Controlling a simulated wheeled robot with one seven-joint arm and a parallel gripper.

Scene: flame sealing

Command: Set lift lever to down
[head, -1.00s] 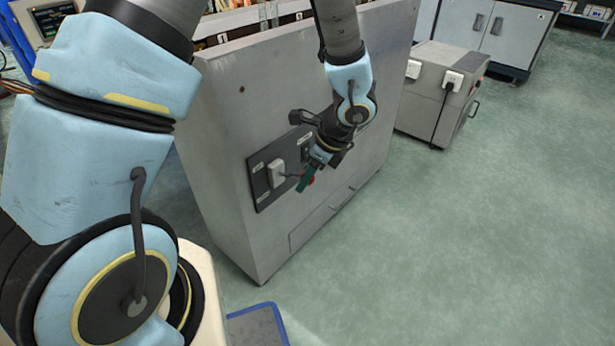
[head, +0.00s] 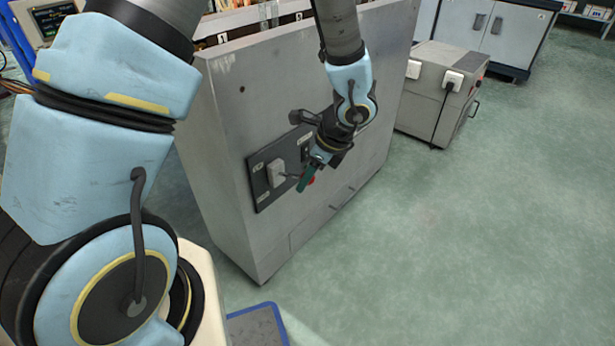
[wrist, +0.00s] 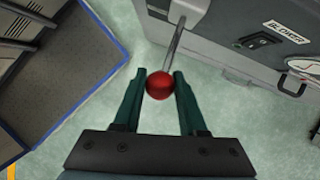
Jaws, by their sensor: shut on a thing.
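The lift lever is a thin metal rod (wrist: 176,42) ending in a red ball knob (wrist: 159,85) in the wrist view. The rod runs from the grey machine down to the knob. My gripper (wrist: 160,77) has its two green fingers on either side of the knob and is shut on it. In the head view my gripper (head: 307,180) is low at the machine's panel, with a bit of the red knob (head: 311,180) showing beside the fingers. The lever's base is hidden behind my wrist there.
The wrist view shows a black switch (wrist: 257,41) labelled BLOWER. A blue-edged mat (head: 255,326) lies on the floor. Open floor (head: 470,240) is at right.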

